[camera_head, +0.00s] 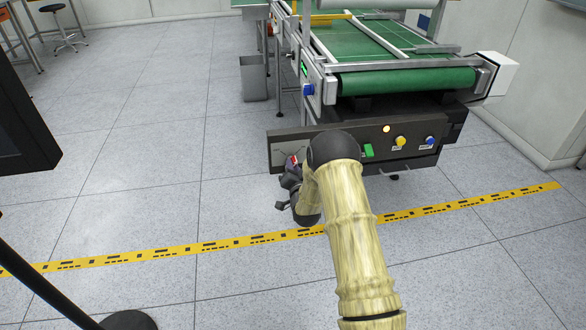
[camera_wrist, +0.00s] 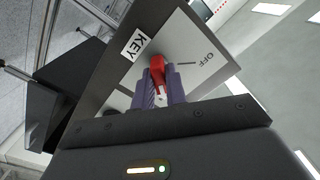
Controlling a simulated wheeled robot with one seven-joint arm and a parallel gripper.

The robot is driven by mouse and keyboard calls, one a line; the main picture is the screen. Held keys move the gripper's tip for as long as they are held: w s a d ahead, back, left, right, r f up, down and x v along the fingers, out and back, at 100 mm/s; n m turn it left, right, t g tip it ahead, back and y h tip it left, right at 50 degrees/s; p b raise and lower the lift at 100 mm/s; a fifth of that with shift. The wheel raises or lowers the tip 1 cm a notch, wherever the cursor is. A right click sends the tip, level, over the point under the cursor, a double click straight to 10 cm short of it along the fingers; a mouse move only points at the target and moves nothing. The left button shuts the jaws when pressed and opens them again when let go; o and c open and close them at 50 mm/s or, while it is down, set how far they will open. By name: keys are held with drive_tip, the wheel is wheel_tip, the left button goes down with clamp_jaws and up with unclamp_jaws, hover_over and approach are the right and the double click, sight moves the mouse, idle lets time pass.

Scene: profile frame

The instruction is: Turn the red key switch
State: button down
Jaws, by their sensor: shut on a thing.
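The red key switch (camera_wrist: 158,70) shows in the wrist view on a white plate marked KEY and OFF. A small part of the red (camera_head: 294,160) shows in the head view at the left end of the dark control panel. My gripper (camera_wrist: 159,92) is shut on the red key switch, with a purple finger on either side of it. In the head view my gripper (camera_head: 290,178) is at the panel's left end, partly hidden by my arm. The lower part of the key and the plate behind the fingers are hidden.
The dark panel (camera_head: 285,150) also carries a green button (camera_head: 368,150), a yellow knob (camera_head: 400,141) and a blue knob (camera_head: 430,140). A green conveyor (camera_head: 405,80) stands behind it. A yellow floor strip (camera_head: 150,255) crosses open tiled floor.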

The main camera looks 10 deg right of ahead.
drive_tip(key=shift+m, duration=0.8)
drive_tip(key=shift+f, duration=0.1)
drive_tip(key=c, duration=1.4)
unclamp_jaws()
drive_tip(key=shift+c, duration=0.2)
drive_tip(key=shift+s, duration=0.1)
drive_tip(key=s+p, duration=0.2)
drive_tip(key=s, duration=1.5)
drive_tip(key=shift+s, duration=0.15)
